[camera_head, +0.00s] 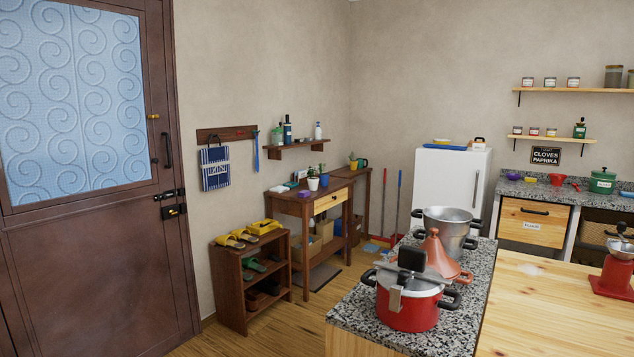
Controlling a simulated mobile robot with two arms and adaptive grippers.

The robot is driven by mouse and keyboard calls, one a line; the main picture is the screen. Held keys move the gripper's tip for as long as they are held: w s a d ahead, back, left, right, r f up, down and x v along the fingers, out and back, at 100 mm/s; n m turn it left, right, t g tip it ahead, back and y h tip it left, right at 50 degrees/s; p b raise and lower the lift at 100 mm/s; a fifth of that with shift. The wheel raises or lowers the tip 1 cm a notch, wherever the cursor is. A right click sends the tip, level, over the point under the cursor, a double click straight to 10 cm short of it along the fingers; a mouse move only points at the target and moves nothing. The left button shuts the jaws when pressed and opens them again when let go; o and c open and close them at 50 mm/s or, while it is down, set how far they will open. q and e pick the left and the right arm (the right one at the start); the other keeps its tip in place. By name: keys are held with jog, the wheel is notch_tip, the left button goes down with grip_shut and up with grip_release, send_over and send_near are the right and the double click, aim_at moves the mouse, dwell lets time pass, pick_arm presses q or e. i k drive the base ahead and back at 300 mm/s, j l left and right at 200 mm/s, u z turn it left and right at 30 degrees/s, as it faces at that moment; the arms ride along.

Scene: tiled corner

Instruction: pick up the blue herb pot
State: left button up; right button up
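The blue herb pot (323,181) is small and far off, with a green plant in it. It stands upright on the small wooden side table (300,206) against the left wall, just right of a white pot with a plant (312,184). Its details are too small to tell. Neither of my grippers is in view.
A shoe rack (238,295) stands left of the side table. A granite-topped counter (360,318) with a red pressure cooker (408,306), a terracotta tagine (437,258) and a steel pot (447,222) is in front at right. The wooden floor (290,328) between rack and counter is clear.

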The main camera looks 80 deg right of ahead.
aim_at(324, 177)
jog(key=z, duration=2.85)
jog(key=i+j+u, duration=0.35)
jog(key=i+u, duration=0.65)
jog(key=i+j, duration=0.1)
jog(key=i, duration=0.35)
jog(key=i+z, duration=0.1)
jog(key=i, duration=0.35)
jog(key=i+j, duration=0.2)
jog(key=i, duration=0.25)
jog(key=i+l+z, duration=0.3)
jog(key=i+z, duration=0.15)
jog(key=i+l+z, duration=0.15)
jog(key=i+z, duration=0.35)
jog(key=i+j+z, duration=0.15)
jog(key=i+z, duration=0.3)
jog(key=i, duration=0.2)
jog(key=i+j+z, duration=0.25)
jog(key=i+z, duration=0.2)
jog(key=i, duration=0.1)
